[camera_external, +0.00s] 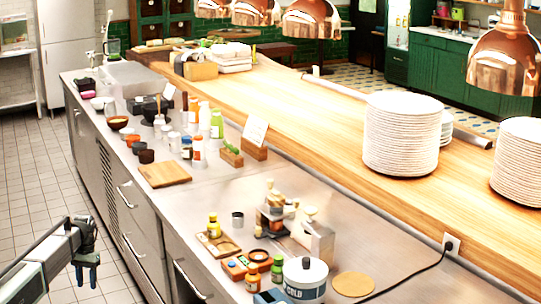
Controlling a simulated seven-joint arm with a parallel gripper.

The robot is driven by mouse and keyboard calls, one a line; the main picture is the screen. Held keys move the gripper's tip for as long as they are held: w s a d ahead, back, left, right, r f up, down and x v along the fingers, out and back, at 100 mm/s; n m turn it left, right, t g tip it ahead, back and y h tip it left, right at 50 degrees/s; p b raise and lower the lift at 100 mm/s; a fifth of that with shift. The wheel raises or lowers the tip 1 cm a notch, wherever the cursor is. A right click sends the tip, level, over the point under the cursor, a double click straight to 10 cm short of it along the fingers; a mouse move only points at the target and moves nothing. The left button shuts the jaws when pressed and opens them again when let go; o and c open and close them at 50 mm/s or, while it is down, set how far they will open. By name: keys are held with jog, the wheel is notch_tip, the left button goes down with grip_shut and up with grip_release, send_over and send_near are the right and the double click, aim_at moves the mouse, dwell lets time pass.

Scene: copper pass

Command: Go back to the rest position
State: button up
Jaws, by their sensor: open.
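My gripper (87,272) is at the lower left, at the end of my arm, which comes in from the left edge. It points down over the tiled floor, to the left of the steel counter (215,194). It is open, and nothing shows between its fingers. It is apart from the counter and from everything on it.
On the near counter stand a white pot (305,279), small yellow-capped bottles, a wooden board (165,174) and a round mat (353,284). A black cord (420,268) runs to an outlet. Plate stacks (402,140) stand on the wooden pass. The floor (45,175) left of the counter is clear.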

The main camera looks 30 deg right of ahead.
jog(key=s+a+f+n+g, duration=0.1)
jog(key=s+a+f+n, duration=0.1)
jog(key=s+a+f, duration=0.6)
jog(key=s+a+f+n+g, duration=0.1)
jog(key=s+a+f, duration=0.3)
jog(key=a+f, duration=0.8)
jog(key=s+a+f+n, duration=0.1)
jog(key=s+a+f, duration=0.1)
jog(key=s+a, duration=0.3)
jog(key=s+a+f+n+g+h, duration=0.1)
jog(key=s+a, duration=0.4)
jog(key=s, duration=0.7)
jog(key=s+a+f+n+g+h, duration=0.1)
jog(key=s+a+f+n, duration=0.1)
jog(key=s+a, duration=0.4)
jog(key=shift+s+f, duration=0.35)
jog(key=shift+s, duration=0.8)
jog(key=shift+o, duration=0.2)
jog(key=shift+a, duration=0.1)
